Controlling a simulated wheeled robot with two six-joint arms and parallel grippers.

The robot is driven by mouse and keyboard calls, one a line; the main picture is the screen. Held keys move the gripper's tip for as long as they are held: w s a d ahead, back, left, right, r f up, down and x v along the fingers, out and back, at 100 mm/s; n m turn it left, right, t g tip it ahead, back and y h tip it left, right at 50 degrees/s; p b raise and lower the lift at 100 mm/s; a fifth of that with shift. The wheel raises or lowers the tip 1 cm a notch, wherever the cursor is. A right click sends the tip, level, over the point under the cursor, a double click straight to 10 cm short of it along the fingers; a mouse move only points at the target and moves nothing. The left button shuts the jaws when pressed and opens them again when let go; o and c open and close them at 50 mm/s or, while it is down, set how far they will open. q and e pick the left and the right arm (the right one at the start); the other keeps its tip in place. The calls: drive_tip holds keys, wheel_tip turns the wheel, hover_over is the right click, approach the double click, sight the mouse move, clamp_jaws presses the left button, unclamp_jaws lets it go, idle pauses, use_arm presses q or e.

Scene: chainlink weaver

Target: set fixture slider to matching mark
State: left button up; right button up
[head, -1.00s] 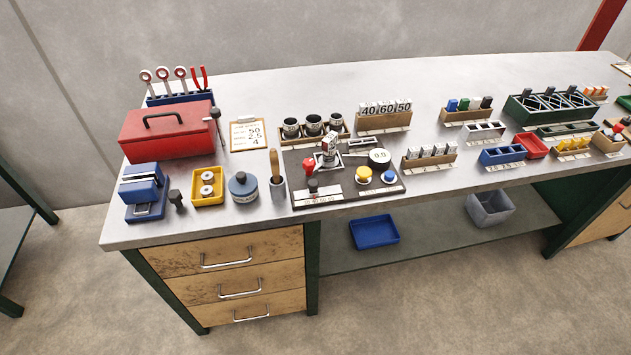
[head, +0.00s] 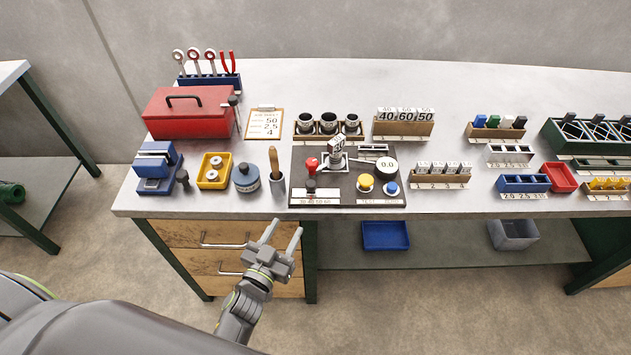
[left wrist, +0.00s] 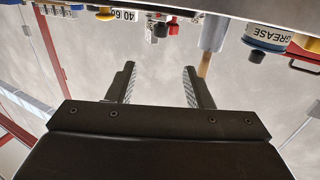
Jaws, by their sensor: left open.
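The dark fixture board (head: 345,163) lies at the bench's front edge. A small black knob (head: 311,185), which looks like the slider, stands near its front left, behind a scale strip (head: 322,202) with small numbers. I cannot tell which mark it lines up with. The clipboard card (head: 265,123) behind reads 50, 2.5 and 4. My left gripper (head: 284,231) is open and empty, in front of the bench, left of and below the board. Its parted fingers also show in the left wrist view (left wrist: 160,80). My right gripper is not in view.
A red-knobbed lever (head: 312,164), a yellow button (head: 365,182) and a blue button (head: 392,188) share the board. A grey cup with a wooden handle (head: 277,184) and a grease tin (head: 245,178) stand to its left. The bench edge separates my gripper from them.

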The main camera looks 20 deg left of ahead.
use_arm(q)
approach(309, 188)
drive_tip(key=w+b, duration=0.1)
drive_tip(key=w, duration=0.2)
drive_tip(key=w+b, duration=0.1)
drive_tip(key=w, duration=0.3)
drive_tip(key=w+d+b, duration=0.1)
drive_tip(key=w, duration=0.2)
drive_tip(key=shift+w+d+f, duration=0.1)
drive_tip(key=shift+w, duration=0.6)
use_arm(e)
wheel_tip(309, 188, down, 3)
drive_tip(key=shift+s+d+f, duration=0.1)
use_arm(q)
clamp_jaws()
